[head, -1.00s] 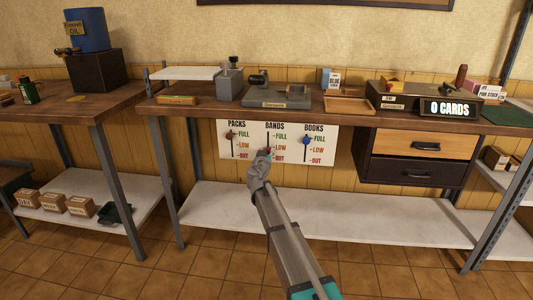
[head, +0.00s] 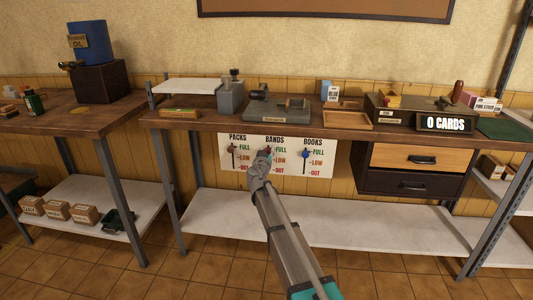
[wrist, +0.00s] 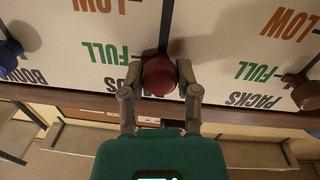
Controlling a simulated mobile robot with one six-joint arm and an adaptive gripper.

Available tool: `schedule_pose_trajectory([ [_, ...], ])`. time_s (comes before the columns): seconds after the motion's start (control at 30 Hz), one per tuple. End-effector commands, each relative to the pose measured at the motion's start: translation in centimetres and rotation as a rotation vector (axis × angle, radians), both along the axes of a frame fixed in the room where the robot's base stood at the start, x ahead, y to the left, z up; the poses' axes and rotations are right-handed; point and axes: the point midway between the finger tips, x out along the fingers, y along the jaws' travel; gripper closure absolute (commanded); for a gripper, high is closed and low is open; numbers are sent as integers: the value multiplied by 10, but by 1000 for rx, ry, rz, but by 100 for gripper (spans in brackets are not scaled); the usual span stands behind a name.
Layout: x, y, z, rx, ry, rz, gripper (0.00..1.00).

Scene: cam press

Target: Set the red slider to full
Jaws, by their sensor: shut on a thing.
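The white slider panel (head: 320,170) hangs below the table's front edge, with columns marked PACKS, BANDS and BOOKS. The red slider knob (wrist: 159,74) is in the BANDS column, between the fingers of my gripper (wrist: 160,88), which is shut on it. In the head view the red knob (head: 268,150) shows just above my gripper, about level with that column's green FULL label. My gripper hides the lower part of the BANDS slot. The wrist view shows the panel upside down.
A brown knob (head: 232,147) is on the PACKS slider and a blue knob (head: 305,154) on the BOOKS slider, both near FULL. The table edge (head: 220,127) is just above the panel. Drawers (head: 415,185) stand to the right. A white shelf (head: 330,225) is below.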

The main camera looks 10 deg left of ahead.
Motion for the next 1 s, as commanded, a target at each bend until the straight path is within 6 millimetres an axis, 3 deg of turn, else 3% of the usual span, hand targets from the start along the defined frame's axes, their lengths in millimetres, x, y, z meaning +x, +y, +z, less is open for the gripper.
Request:
schedule_pose_trajectory([
  [0.07,2,1,1,-5,-2,1,100],
  [0.1,2,1,1,-5,-2,2,55],
  [0.27,1,1,1,-4,-1,1,25],
  [0.73,-1,0,1,-2,-1,0,23],
  [1.0,-23,1,1,-2,-1,1,23],
])
